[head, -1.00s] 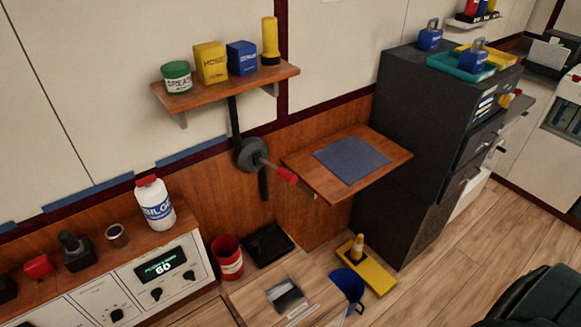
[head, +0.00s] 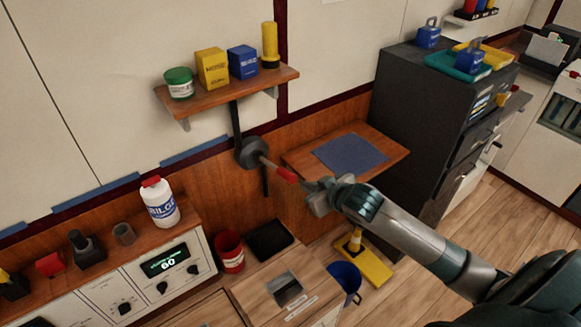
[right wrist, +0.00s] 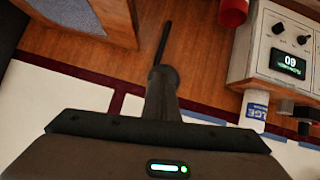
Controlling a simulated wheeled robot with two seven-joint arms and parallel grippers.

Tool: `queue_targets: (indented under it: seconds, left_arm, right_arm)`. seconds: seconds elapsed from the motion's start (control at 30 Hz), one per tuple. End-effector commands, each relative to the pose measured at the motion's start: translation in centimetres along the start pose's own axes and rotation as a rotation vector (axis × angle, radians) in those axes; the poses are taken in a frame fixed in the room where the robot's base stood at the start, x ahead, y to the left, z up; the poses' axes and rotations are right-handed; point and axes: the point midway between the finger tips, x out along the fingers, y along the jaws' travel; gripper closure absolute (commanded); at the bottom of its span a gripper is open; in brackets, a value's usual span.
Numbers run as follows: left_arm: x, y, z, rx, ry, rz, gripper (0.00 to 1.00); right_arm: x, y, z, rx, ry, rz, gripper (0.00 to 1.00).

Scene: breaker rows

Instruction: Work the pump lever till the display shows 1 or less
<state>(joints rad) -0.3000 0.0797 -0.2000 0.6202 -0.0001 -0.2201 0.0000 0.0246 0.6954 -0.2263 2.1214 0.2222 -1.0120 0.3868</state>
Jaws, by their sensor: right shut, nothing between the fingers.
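The pump (head: 252,152) is a dark round body on the wall with black pipes above and below. Its lever (head: 270,165) sticks out toward the lower right and ends in a red grip (head: 287,174). The display (head: 170,261) on the white panel reads 60; it also shows upside down in the right wrist view (right wrist: 288,62). My right gripper (head: 312,190) is shut and empty, close to the end of the red grip; I cannot tell whether they touch. In the right wrist view my gripper (right wrist: 163,80) hides the red grip. My left gripper is out of view.
A wooden fold-out shelf (head: 300,163) with a blue mat is just behind my right gripper. A wall shelf (head: 225,97) with cans and boxes hangs above the pump. A red bucket (head: 229,252) stands below left, and a dark cabinet (head: 425,110) stands to the right.

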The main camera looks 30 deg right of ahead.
Motion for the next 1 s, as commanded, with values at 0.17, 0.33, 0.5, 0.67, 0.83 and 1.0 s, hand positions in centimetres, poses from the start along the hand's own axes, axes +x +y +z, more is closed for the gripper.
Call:
queue_targets:
  seconds: [0.17, 0.33, 0.5, 0.67, 0.83, 1.0]
  left_arm:
    - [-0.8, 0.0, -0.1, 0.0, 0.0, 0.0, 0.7]
    - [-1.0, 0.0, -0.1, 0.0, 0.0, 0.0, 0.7]
    - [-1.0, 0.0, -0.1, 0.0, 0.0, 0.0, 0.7]
    - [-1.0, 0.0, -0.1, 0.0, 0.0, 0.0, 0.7]
    - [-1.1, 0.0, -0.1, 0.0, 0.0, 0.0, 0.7]
    - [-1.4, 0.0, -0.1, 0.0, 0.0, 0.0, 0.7]
  right_arm:
    - [-4.7, -0.7, -5.6, -0.034, 0.068, -0.02, 1.0]
    - [-7.3, -1.3, -8.1, -0.053, 0.101, -0.032, 1.0]
    - [-8.1, -1.5, -8.6, -0.057, 0.109, -0.036, 1.0]
    - [-8.1, -1.5, -8.6, -0.057, 0.109, -0.036, 1.0]
    - [-8.0, -1.5, -8.6, -0.057, 0.109, -0.036, 1.0]
    - [-7.4, -1.5, -8.8, -0.056, 0.11, -0.036, 1.0]
